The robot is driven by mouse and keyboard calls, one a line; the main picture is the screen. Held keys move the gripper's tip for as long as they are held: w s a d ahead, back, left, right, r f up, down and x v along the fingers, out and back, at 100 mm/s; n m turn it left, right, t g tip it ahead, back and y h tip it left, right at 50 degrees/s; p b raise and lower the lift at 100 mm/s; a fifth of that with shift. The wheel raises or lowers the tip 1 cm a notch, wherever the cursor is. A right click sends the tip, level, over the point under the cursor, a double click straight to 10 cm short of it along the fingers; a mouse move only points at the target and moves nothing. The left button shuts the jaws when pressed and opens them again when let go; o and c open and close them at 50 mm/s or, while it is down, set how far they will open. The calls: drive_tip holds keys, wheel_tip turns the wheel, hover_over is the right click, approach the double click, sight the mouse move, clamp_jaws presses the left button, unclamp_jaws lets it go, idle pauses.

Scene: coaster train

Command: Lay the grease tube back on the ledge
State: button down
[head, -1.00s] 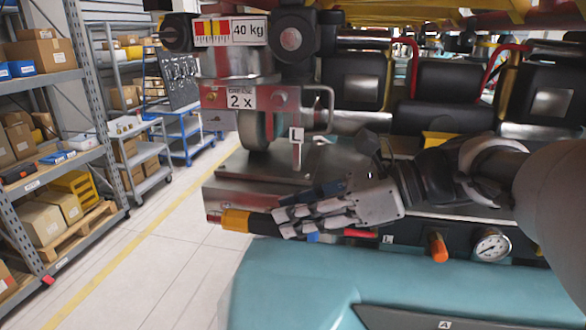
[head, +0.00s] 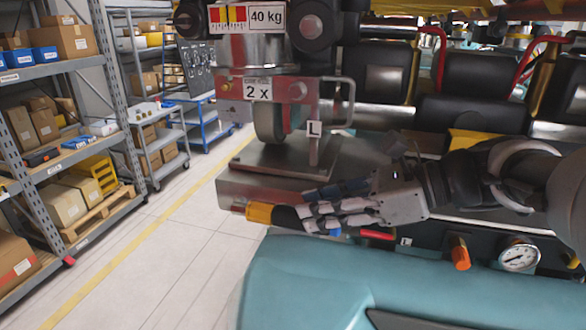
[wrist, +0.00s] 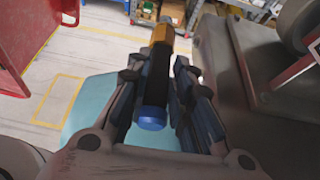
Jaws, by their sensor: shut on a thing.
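The grease tube has a black body, a yellow-orange end (head: 260,213) and a blue end cap (head: 335,230). My gripper (head: 318,214) is shut around its middle and holds it roughly level, beside the front edge of a steel ledge (head: 240,194). In the wrist view, my gripper (wrist: 160,95) has its fingers on both sides of the black tube (wrist: 153,92), blue cap nearest. The fingers hide part of the tube in the head view. I cannot tell whether the tube touches the ledge.
A wheel (head: 268,122) in a bracket stands on the ledge. A pressure gauge (head: 519,253) and an orange knob (head: 460,253) sit below my arm. Teal bodywork (head: 300,285) lies in front. Shelves (head: 60,120) and open floor are at left.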

drive_tip(key=shift+w+f+b, duration=0.1)
drive_tip(key=shift+f+b, duration=1.05)
drive_tip(key=shift+f, duration=2.05)
drive_tip(key=c, duration=1.3)
unclamp_jaws()
drive_tip(key=v, duration=1.2)
